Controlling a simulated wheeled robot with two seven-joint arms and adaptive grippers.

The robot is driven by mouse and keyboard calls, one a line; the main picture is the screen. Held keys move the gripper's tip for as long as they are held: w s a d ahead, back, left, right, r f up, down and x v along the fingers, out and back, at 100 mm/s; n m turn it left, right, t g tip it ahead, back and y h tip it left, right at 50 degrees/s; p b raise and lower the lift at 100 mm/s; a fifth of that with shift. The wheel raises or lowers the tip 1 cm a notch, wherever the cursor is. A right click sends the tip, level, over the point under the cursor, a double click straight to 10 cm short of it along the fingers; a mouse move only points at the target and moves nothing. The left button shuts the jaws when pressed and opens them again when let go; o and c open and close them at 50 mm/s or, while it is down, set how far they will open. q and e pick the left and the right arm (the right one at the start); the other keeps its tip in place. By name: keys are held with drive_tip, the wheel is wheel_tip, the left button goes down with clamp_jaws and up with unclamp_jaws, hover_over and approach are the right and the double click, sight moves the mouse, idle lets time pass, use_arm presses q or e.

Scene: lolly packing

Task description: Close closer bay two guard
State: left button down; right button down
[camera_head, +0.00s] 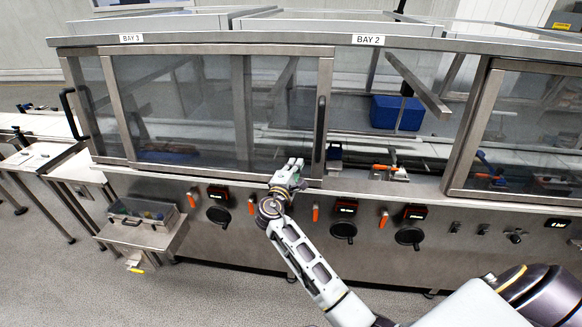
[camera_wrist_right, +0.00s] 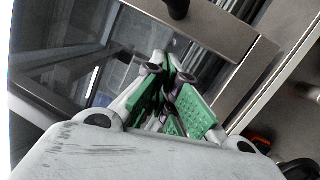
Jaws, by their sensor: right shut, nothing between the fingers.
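A glazed guard panel with a steel frame (camera_head: 215,50) and a dark upright handle (camera_head: 319,128) near its right edge stands to the left of the BAY 2 label (camera_head: 368,40). Right of it the bay two opening (camera_head: 375,150) is uncovered. My right gripper (camera_head: 291,170) is shut and empty, in front of the panel's lower rail, below and left of the handle. In the right wrist view its green-padded fingers (camera_wrist_right: 172,98) are together near the steel frame (camera_wrist_right: 252,62), and the handle's end (camera_wrist_right: 177,8) shows at the top. I cannot tell whether they touch the frame. My left gripper is out of view.
Inside the open bay are a blue box (camera_head: 397,113) and an orange-handled clamp (camera_head: 388,168). Another glazed panel (camera_head: 525,125) stands at the right. Knobs and orange switches (camera_head: 383,219) line the front face below. A small tray (camera_head: 143,213) sits at the left.

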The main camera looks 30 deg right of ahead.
sight(308, 157)
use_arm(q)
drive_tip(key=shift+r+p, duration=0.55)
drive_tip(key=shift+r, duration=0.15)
use_arm(e)
drive_tip(key=shift+s+d+r, duration=0.2)
drive_tip(key=shift+s+d, duration=0.25)
drive_tip(key=shift+d, duration=0.2)
drive_tip(key=shift+s+d+r, duration=0.2)
drive_tip(key=shift+s+d, duration=0.2)
drive_tip(key=shift+d, duration=0.25)
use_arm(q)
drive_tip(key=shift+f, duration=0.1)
